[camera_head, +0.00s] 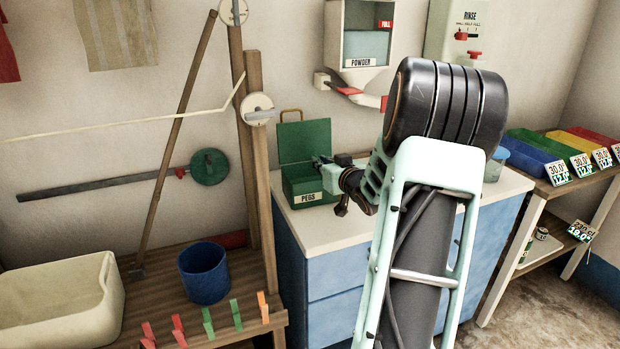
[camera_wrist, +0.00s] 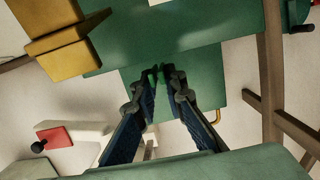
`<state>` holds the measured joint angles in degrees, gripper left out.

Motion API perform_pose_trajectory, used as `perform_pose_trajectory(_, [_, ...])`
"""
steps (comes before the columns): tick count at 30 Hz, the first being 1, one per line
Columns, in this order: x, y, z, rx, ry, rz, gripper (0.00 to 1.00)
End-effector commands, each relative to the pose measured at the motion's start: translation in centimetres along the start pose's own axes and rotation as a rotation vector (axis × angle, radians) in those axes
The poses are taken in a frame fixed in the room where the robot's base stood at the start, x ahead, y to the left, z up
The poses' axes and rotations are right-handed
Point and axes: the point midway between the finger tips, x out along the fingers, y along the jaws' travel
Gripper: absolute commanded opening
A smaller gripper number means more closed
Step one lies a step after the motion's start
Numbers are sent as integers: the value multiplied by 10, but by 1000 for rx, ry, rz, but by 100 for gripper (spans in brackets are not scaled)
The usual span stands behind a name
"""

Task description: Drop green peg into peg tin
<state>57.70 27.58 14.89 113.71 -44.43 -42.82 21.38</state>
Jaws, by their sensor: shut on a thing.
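The peg tin (camera_head: 293,186) is a green box labelled PEGS, standing with its lid up on the blue cabinet's white top. My gripper (camera_head: 322,162) is at the tin's opening, in front of the raised lid. In the wrist view my gripper (camera_wrist: 164,82) has its dark fingers close together on a small green peg (camera_wrist: 153,76), of which only the tip shows. Green surfaces of the tin (camera_wrist: 215,28) lie beyond the fingertips. The tin's inside is mostly hidden.
Several pegs, red, green (camera_head: 236,314) and orange (camera_head: 263,307), stand along the wooden bench edge beside a blue bucket (camera_head: 204,274). A white powder dispenser (camera_head: 365,45) hangs on the wall behind the cabinet (camera_head: 318,262). Coloured trays (camera_head: 545,150) stand at right.

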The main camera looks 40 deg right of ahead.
Motion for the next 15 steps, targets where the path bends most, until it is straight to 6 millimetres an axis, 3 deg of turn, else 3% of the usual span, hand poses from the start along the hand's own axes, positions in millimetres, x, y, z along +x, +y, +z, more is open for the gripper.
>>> perform_pose_trajectory(3, [2,0,11,0,1,0,2])
perform_pose_trajectory(11, [2,0,11,0,1,-1,2])
perform_pose_trajectory(12, [2,0,11,0,0,-1,12])
perform_pose_trajectory(15, [2,0,11,0,0,-1,23])
